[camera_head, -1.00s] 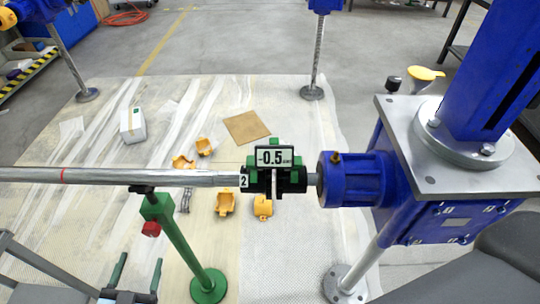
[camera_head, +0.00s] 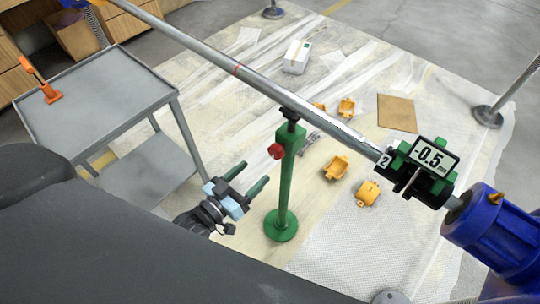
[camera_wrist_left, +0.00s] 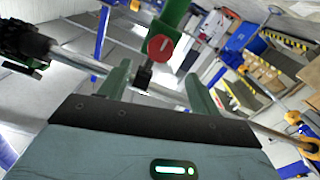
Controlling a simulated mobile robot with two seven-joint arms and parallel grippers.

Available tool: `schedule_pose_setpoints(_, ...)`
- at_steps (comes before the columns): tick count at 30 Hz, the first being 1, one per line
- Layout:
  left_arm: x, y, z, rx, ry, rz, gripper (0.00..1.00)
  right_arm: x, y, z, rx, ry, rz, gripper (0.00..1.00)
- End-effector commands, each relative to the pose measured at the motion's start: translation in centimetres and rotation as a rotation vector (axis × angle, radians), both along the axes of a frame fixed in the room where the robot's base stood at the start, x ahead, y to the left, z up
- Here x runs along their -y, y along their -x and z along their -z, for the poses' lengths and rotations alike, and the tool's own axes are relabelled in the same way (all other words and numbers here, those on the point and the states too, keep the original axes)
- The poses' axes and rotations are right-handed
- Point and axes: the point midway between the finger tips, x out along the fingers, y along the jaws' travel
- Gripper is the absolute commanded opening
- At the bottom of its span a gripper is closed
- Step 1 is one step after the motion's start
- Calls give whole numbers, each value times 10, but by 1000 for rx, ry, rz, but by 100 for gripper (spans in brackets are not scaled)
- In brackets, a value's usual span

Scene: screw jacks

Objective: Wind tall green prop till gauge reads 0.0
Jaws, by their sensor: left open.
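The green prop (camera_head: 286,185) stands upright on a round green foot, its black top under the long steel shaft (camera_head: 235,70). A red knob (camera_head: 277,151) is on its upper left side; the knob also shows in the left wrist view (camera_wrist_left: 160,47). The gauge (camera_head: 433,157) is clamped on the shaft by a tag marked 2 and reads -0.5. My left gripper (camera_head: 252,179) is open and empty, left of the prop's post and apart from it. In the left wrist view its two green fingers (camera_wrist_left: 160,85) are spread. My right gripper is not in view.
A grey cart (camera_head: 105,105) with an orange tool (camera_head: 43,82) stands at the left. A blue gearbox (camera_head: 495,235) is at the right end of the shaft. Yellow coupling parts (camera_head: 335,168), a brown board (camera_head: 397,113) and a white box (camera_head: 297,56) lie on the floor sheet.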

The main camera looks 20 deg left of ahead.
Motion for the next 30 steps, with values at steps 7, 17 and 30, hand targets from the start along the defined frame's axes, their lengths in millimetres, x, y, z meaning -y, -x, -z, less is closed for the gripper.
schedule_pose_setpoints(7,0,-1,0,-9,21,-1,63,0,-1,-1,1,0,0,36)
schedule_pose_setpoints(17,13,-36,-1,-6,22,0,63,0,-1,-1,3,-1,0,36)
schedule_pose_setpoints(30,26,-73,0,-9,21,-1,63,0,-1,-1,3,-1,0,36)
